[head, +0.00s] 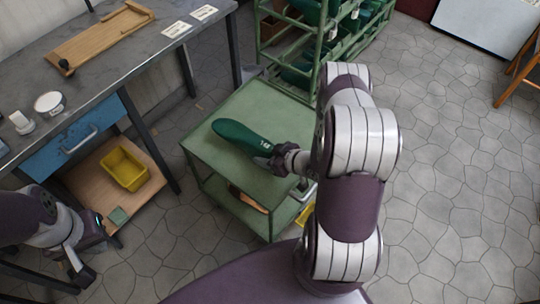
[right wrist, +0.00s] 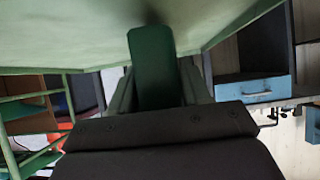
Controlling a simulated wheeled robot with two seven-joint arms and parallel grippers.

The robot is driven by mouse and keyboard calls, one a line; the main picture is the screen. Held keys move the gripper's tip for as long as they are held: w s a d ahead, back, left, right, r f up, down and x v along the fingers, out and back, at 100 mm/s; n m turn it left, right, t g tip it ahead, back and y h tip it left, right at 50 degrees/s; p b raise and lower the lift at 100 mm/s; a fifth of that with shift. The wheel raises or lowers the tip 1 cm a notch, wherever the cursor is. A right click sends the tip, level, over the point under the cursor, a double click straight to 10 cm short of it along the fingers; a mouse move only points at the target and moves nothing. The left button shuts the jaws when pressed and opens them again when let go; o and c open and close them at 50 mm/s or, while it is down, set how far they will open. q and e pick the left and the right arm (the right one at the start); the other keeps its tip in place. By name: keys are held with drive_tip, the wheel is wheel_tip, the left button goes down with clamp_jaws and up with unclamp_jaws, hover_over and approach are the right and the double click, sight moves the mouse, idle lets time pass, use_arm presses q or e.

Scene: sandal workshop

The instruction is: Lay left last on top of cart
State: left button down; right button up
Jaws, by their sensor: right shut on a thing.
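The green last (head: 236,136), with a small white mark near its heel end, lies over the top of the green cart (head: 268,104) in the head view. My right gripper (head: 268,157) is shut on its heel end. In the right wrist view the last (right wrist: 152,60) extends from the jaws along the cart top (right wrist: 60,30). It is at or just above the surface; I cannot tell whether it touches. My left gripper (head: 88,252) is low at the left, away from the cart, and its jaws are unclear.
A green rack (head: 325,45) with several green lasts stands behind the cart. The workbench (head: 100,65) at left carries a wooden board (head: 100,38), and a yellow bin (head: 124,168) sits on its lower shelf. The cart top around the last is bare. Open floor lies to the right.

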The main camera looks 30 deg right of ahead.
drive_tip(key=shift+f, duration=0.5)
drive_tip(key=shift+f+b, duration=0.1)
drive_tip(key=shift+b, duration=0.2)
drive_tip(key=o, duration=1.1)
